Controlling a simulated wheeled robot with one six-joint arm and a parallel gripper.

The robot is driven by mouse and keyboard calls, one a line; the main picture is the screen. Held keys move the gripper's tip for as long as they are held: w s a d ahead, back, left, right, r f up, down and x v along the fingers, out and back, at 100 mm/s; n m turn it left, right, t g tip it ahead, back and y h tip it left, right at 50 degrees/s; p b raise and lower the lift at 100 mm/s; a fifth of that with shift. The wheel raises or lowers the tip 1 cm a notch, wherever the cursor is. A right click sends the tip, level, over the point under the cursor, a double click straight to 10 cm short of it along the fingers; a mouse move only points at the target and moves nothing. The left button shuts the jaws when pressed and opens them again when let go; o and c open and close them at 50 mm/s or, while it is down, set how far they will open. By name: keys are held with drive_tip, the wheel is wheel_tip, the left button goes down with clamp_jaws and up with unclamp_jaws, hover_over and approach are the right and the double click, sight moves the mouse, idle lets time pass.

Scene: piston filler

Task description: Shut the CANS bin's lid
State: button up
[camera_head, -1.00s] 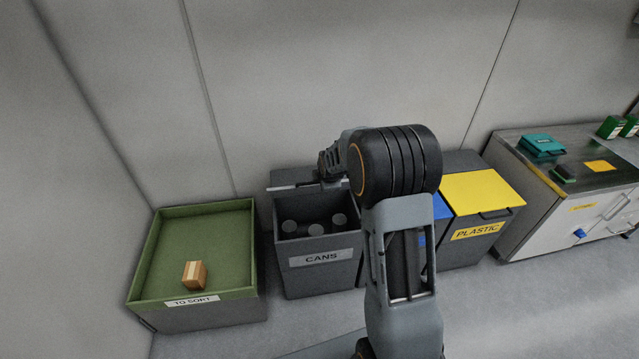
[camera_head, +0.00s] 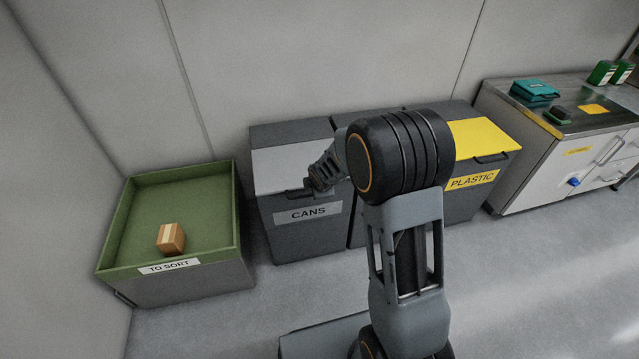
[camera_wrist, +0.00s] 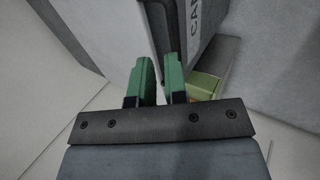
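The CANS bin (camera_head: 305,235) is dark grey with a white label and stands against the back wall. Its light grey lid (camera_head: 285,165) lies down flat over the top, and no cans show. The lid's dark front handle is partly hidden by my gripper (camera_head: 312,188), which is at the lid's front edge. In the wrist view the green fingers of my gripper (camera_wrist: 159,72) stand apart with a narrow gap and nothing seen held between them. The lid (camera_wrist: 105,30) and the label (camera_wrist: 193,20) are just beyond the fingertips; contact is not clear.
The yellow-lidded PLASTIC bin (camera_head: 470,190) is to the right, past a bin mostly hidden by my arm. A metal-topped cabinet (camera_head: 560,165) stands at far right. Floor in front is open.

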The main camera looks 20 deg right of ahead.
drive_tip(key=o, duration=0.4)
drive_tip(key=shift+a, duration=0.1)
drive_tip(key=shift+r, duration=0.1)
drive_tip(key=shift+p+v, duration=3.75)
drive_tip(key=shift+v, duration=3.05)
